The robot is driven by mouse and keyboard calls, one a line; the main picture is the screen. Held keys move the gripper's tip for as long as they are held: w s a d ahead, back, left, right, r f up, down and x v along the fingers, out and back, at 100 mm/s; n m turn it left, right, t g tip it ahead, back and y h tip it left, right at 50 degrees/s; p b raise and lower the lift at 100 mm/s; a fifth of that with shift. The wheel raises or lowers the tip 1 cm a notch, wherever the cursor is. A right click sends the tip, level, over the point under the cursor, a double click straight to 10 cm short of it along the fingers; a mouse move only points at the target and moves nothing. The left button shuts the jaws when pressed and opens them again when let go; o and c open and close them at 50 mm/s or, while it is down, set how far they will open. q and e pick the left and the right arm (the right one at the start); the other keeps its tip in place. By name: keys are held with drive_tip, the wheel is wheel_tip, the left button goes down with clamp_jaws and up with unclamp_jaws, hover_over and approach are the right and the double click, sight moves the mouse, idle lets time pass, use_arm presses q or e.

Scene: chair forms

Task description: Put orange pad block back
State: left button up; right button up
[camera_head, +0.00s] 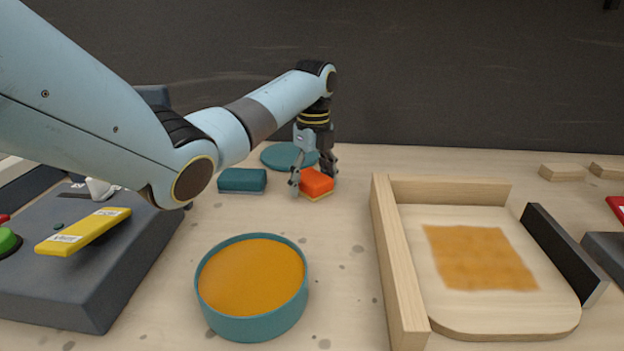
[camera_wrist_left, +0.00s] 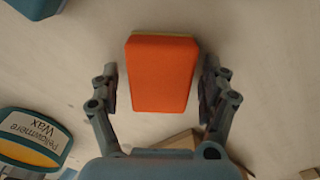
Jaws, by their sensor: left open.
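The orange pad block (camera_head: 317,181) rests on the table at the centre, with a tan layer under its orange top. My left gripper (camera_head: 312,178) is over it from above, fingers open on either side. In the left wrist view the orange pad block (camera_wrist_left: 161,72) lies between the two open fingers (camera_wrist_left: 162,90), with a gap on both sides. A teal pad block (camera_head: 242,180) sits to its left. My right gripper is not in view.
A teal bowl of orange-brown wax (camera_head: 251,318) stands in front. A teal disc (camera_head: 281,155) lies behind. A wooden frame (camera_head: 398,270) with a stained board is at right. A grey console with a yellow bar (camera_head: 84,231) is at left. Small wood blocks (camera_head: 562,172) lie far right.

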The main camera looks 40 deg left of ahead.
sight(313, 176)
use_arm(q)
wheel_tip(313, 176, up, 12)
drive_tip(key=p, duration=0.2)
drive_tip(key=shift+w+r, duration=0.15)
drive_tip(key=shift+d, duration=0.15)
idle(0.6)
